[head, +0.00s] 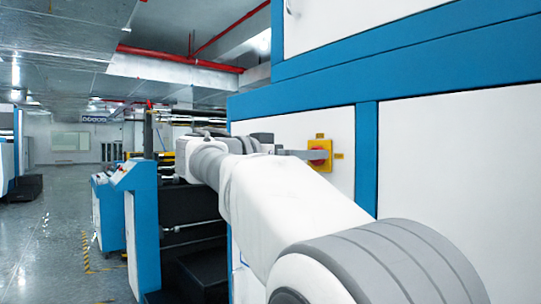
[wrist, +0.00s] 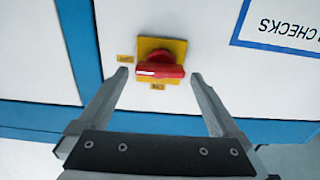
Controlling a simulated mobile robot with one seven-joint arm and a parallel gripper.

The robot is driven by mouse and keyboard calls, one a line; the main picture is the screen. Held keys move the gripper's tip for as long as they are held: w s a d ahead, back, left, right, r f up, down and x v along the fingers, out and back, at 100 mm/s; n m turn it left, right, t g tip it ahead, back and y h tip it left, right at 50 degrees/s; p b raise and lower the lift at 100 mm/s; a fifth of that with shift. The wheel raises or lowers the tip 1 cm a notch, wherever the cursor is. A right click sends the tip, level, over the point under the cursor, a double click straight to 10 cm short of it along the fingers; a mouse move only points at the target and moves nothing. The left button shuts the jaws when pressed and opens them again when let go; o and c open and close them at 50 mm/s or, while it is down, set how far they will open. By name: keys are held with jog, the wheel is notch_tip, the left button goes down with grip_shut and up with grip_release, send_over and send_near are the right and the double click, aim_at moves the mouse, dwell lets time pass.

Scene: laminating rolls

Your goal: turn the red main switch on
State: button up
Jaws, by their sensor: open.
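The red main switch (head: 318,153) sits on a yellow plate (head: 325,145) on the white cabinet panel. In the wrist view the red switch (wrist: 168,71) shows a bar handle lying nearly level, with a white mark at its left end, on the yellow plate (wrist: 152,43). My gripper (wrist: 160,75) is open, with one finger to the left and one to the right of the handle's ends. Gaps show between fingers and handle; I cannot tell the depth. In the head view my gripper (head: 306,154) reaches the plate from the left and partly hides the switch.
Small yellow labels sit beside the switch (wrist: 125,58) and at the plate's edge (wrist: 157,86). Blue frame strips (head: 366,155) border the panel. A sign reading "CHECKS" (wrist: 285,25) appears upside down in the wrist view. Open floor (head: 50,235) lies at the far left.

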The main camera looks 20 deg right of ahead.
jog(key=shift+w+d, duration=0.1)
jog(key=shift+d, duration=0.1)
jog(key=c, duration=1.2)
